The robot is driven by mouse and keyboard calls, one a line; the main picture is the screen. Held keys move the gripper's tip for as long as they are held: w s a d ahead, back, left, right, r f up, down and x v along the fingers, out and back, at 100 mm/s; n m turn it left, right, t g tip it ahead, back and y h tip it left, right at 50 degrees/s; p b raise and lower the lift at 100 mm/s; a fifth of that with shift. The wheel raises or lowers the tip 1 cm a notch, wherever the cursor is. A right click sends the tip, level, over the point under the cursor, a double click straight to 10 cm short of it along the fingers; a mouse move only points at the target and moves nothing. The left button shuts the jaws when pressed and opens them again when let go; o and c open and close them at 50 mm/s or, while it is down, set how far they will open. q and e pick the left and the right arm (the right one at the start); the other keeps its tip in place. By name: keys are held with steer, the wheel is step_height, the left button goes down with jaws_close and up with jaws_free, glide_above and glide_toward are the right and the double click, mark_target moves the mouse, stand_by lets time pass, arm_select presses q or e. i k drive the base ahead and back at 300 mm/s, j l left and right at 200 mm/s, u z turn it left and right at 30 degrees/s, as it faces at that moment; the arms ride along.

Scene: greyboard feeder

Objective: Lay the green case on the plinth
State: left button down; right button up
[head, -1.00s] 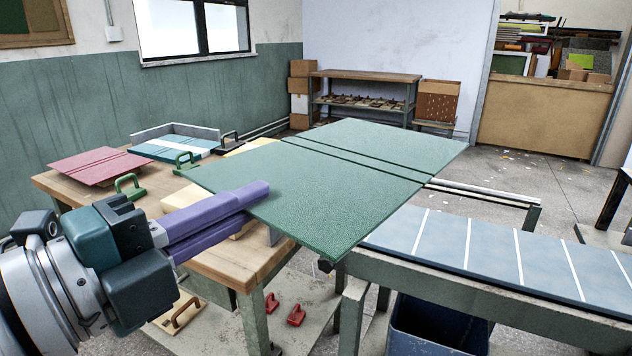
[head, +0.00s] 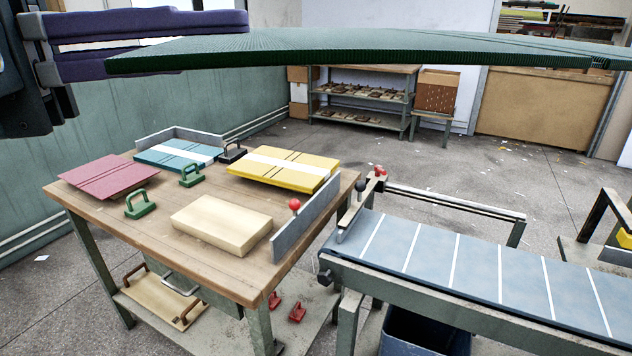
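The green case (head: 350,50) is a wide, thin, slightly bowed panel seen almost edge-on across the top of the head view. Its right end runs out of the picture. My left gripper (head: 240,26), with purple fingers, is shut on its left part and holds it high above the bench, touching nothing else that shows. The case hides part of the fingers. A pale wooden block (head: 222,222), which looks like the plinth, lies bare on the bench top, below the case in the picture. My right gripper is not in view.
The wooden bench (head: 130,236) also holds a red case (head: 108,177), a blue case (head: 165,156), a yellow case (head: 290,172), green handled pieces (head: 140,205) and a grey upright plate (head: 305,217). A belt with white lines (head: 480,262) stands to the right.

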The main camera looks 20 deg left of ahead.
mark_target(212, 213)
steer(key=j+z, duration=0.15)
steer(key=j, duration=0.35)
steer(key=k+j+z, duration=0.1)
steer(key=j, duration=0.35)
steer(key=k+j+z, duration=0.15)
steer(key=j, duration=0.3)
steer(key=j+z, duration=0.1)
steer(key=j, duration=0.4)
steer(key=k, duration=0.05)
